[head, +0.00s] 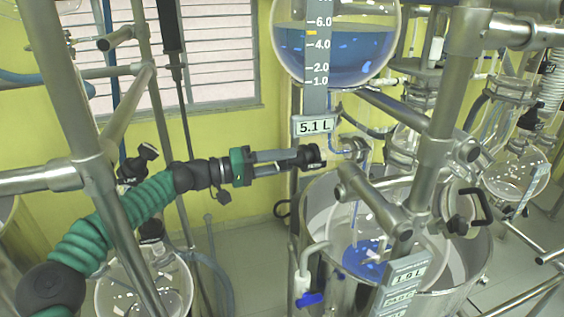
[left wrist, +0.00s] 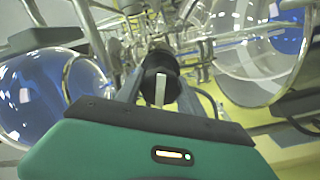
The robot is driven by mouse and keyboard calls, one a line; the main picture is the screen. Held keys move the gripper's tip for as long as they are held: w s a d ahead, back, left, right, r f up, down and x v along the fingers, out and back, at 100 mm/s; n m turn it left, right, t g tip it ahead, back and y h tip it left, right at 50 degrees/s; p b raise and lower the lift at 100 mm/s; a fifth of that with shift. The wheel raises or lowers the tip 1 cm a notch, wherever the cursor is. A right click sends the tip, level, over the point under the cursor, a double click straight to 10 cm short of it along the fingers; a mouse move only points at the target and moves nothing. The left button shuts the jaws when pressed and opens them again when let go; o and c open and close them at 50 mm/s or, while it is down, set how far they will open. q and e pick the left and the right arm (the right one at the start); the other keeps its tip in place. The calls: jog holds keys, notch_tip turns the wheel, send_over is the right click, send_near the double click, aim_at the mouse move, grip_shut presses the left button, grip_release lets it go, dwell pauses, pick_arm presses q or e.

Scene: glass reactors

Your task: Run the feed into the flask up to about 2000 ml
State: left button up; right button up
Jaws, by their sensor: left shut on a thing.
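The feed vessel (head: 340,40) is a round glass globe holding blue liquid, at the top centre of the head view. Its scale strip has an orange mark between 4.0 and 6.0, and the sign below (head: 314,126) reads 5.1 L. The flask (head: 385,225) sits lower, inside a steel pot, with some blue liquid at its bottom. A tilted sign beside it (head: 407,271) seems to read 1.0 L. My left gripper (head: 306,157) is shut on a black valve knob (left wrist: 160,75) below the feed vessel. My right gripper is not in view.
The steel pot (head: 474,258) surrounds the flask. Steel frame posts and bars (head: 448,95) cross in front on the right, and another post (head: 75,120) stands at left near my arm. Other glass flasks (head: 143,285) stand close by.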

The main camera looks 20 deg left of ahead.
pick_arm(q)
jog(key=shift+f, duration=0.2)
jog(key=o, duration=1.2)
jog(key=shift+o, duration=1)
jog(key=shift+w, duration=0.2)
jog(key=shift+s+a, duration=0.15)
jog(key=shift+s, duration=0.05)
jog(key=b+v, duration=0.5)
jog(key=v, duration=1.1)
jog(key=shift+a, duration=0.25)
